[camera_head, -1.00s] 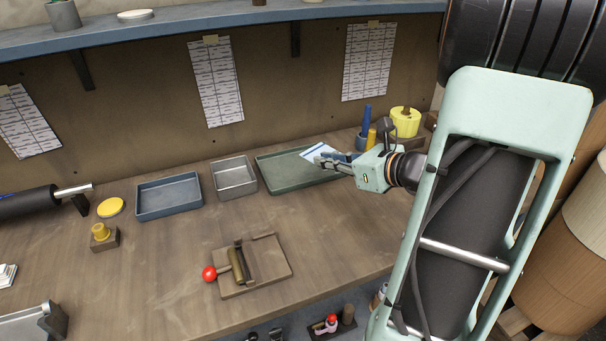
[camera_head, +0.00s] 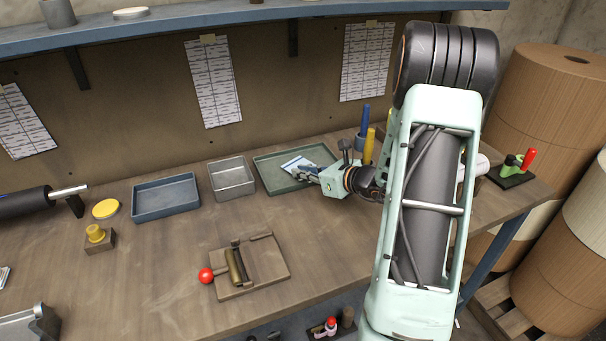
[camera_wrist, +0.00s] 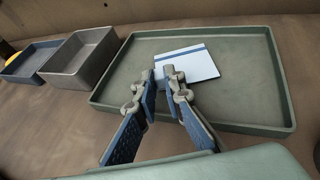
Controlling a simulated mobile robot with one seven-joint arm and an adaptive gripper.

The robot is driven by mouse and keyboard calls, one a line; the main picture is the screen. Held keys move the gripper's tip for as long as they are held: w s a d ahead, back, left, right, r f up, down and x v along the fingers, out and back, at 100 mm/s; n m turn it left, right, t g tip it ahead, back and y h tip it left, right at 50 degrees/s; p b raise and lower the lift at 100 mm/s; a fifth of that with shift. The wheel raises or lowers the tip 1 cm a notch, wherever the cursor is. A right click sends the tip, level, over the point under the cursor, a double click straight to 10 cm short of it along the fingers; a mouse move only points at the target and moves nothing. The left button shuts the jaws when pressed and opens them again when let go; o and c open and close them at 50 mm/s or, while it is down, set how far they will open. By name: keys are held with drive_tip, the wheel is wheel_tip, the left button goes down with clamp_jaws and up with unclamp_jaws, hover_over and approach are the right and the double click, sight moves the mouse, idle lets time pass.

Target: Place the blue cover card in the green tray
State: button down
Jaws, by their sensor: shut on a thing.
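The blue cover card (camera_head: 297,165) is a pale card with a blue stripe. In the wrist view the card (camera_wrist: 196,66) shows between and beyond the fingertips. My gripper (camera_head: 312,172) is shut on the card's near edge. In the wrist view my gripper (camera_wrist: 162,80) has its fingers close together at that edge. The green tray (camera_head: 266,177) is a shallow rectangular tray at the back of the bench. In the wrist view the card is over the floor of the green tray (camera_wrist: 235,100); I cannot tell whether it touches it.
A grey metal tray (camera_head: 232,186) stands just left of the green tray, and a blue tray (camera_head: 166,210) stands left of that. A wooden block with a roller and red-knobbed handle (camera_head: 240,270) sits in front. Blue and yellow upright tools (camera_head: 367,145) stand behind my wrist.

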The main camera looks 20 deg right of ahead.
drive_tip(key=shift+f, duration=0.15)
drive_tip(key=shift+f, duration=0.3)
drive_tip(key=c, duration=2)
unclamp_jaws()
drive_tip(key=shift+r, duration=0.1)
drive_tip(key=shift+r, duration=0.15)
drive_tip(key=shift+s+d+r, duration=0.2)
drive_tip(key=shift+s, duration=0.05)
drive_tip(key=v, duration=1.1)
drive_tip(key=shift+s+p, duration=0.25)
drive_tip(key=shift+p, duration=0.1)
